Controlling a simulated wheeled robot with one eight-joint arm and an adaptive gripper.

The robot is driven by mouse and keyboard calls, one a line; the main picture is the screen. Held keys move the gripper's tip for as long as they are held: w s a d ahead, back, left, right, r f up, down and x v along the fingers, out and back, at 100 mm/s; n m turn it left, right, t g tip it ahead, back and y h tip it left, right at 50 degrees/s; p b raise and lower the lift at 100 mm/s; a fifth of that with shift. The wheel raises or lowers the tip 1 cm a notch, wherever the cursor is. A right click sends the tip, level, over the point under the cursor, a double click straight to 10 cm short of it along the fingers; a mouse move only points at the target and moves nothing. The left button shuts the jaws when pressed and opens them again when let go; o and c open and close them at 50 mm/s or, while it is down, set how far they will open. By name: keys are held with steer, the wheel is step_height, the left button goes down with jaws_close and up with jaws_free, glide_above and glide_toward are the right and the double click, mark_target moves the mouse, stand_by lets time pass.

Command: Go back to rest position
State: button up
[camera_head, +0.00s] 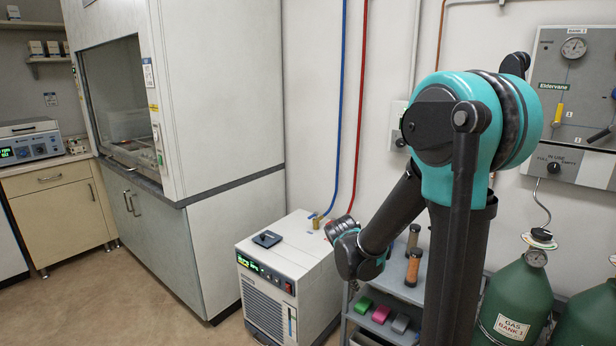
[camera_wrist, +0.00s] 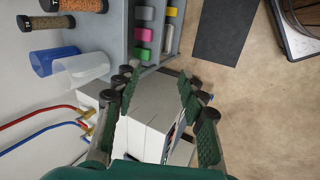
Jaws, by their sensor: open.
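My gripper (camera_wrist: 158,88) is open and empty in the wrist view. Its two dark green padded fingers stand apart, with nothing between the tips. Behind them, farther off, shows the white chiller box (camera_wrist: 150,132). In the head view my arm bends at a teal joint at right, and its lower end hangs beside the right side of the chiller (camera_head: 300,255). The fingers cannot be made out clearly in that view.
A grey cart (camera_head: 385,282) holds coloured blocks and sample tubes close by my arm's end. Green gas cylinders (camera_head: 515,300) stand at right, below a wall gas panel (camera_head: 570,110). A fume hood (camera_head: 220,100) is at left. Bare floor (camera_head: 150,300) lies at lower left.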

steer(key=s+d+m+y, duration=0.1)
steer(key=s+m, duration=0.3)
steer(key=s, duration=0.4)
steer(key=s+d+m+y, duration=0.1)
steer(key=s+m+y, duration=0.1)
steer(key=s+m, duration=0.3)
steer(key=s, duration=0.4)
steer(key=shift+d+f+y, duration=0.35)
steer(key=shift+f+y, duration=0.05)
steer(key=shift+s, duration=0.1)
